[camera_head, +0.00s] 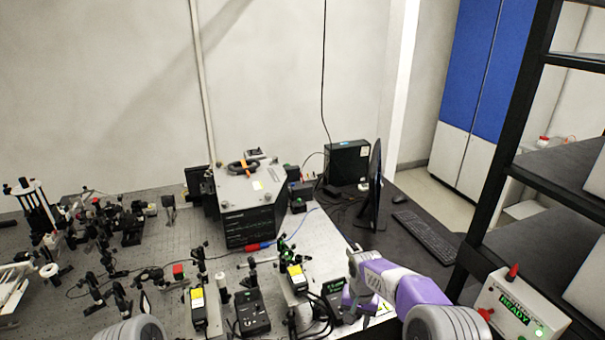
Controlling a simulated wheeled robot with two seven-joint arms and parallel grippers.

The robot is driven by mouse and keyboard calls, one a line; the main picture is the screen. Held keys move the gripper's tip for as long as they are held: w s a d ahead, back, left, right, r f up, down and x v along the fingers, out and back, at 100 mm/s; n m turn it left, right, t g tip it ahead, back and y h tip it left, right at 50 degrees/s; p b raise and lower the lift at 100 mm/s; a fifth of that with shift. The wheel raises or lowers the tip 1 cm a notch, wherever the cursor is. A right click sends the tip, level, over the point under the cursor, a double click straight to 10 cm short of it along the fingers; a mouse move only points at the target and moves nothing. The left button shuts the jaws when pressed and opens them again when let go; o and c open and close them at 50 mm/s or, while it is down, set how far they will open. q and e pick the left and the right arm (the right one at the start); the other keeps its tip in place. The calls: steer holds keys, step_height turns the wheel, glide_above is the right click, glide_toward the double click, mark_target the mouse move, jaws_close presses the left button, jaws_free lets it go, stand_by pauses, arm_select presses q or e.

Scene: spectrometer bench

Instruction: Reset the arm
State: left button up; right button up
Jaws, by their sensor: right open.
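My right arm (412,292), purple and white with a grey joint, reaches in from the bottom right. Its gripper (354,284) points left over the front right part of the optical bench (325,242), close to a black device box. The jaws are open, and I see nothing held between them. Whether the gripper touches the box behind it cannot be told. Of my left arm only a grey rounded link (136,331) shows at the bottom edge; its gripper is out of view.
Small optics and black controllers (251,312) crowd the bench's front and left. A large grey instrument box (250,205) stands at the back. Right are a monitor (374,186), a keyboard (427,236), a black shelf rack (503,150) and a white box reading READY (517,306).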

steer(key=s+a+f+y+b, duration=0.1)
steer(key=s+f, duration=0.2)
steer(key=f, duration=0.4)
steer(key=s+a+f+y+b, duration=0.1)
steer(key=s+f+b, duration=0.15)
steer(key=f, duration=0.55)
arm_select(q)
step_height(320, 180, down, 9)
steer(key=b, duration=0.5)
steer(key=shift+w+f, duration=0.15)
steer(key=shift+w, duration=0.15)
arm_select(e)
steer(key=s+a+f+y, duration=0.1)
steer(key=s+f, duration=0.6)
steer(key=s, duration=0.4)
steer(key=s+a+f+y, duration=0.1)
steer(key=s+a+f, duration=0.1)
steer(key=s+f, duration=0.5)
steer(key=s, duration=0.5)
steer(key=shift+s+a+f+n+t, duration=0.2)
steer(key=shift+f+n+t, duration=0.1)
steer(key=shift+n, duration=0.1)
